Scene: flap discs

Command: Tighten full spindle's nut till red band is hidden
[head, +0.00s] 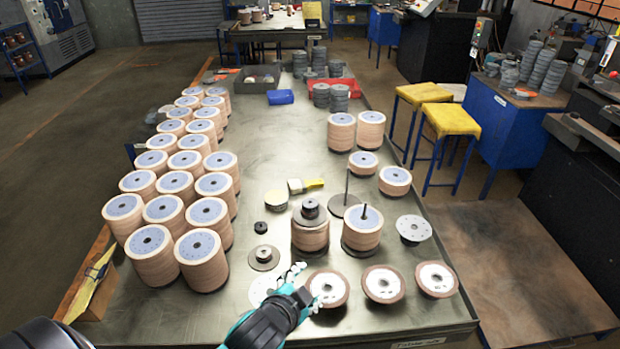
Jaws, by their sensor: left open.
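A spindle (310,235) stacked with tan flap discs stands upright near the middle of the table. A dark plate and a black nut (310,207) sit on top of it. I cannot make out a red band at this size. Beside it on the right, a second disc stack (362,232) has a dark rod standing out of its top and no nut visible on it. My left gripper (303,286) is open and empty, low in front of the nut-topped stack and apart from its nut. My right gripper is not in view.
Several tall disc stacks (155,255) fill the table's left side. Three single discs (382,284) lie along the front edge, close to my left gripper.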

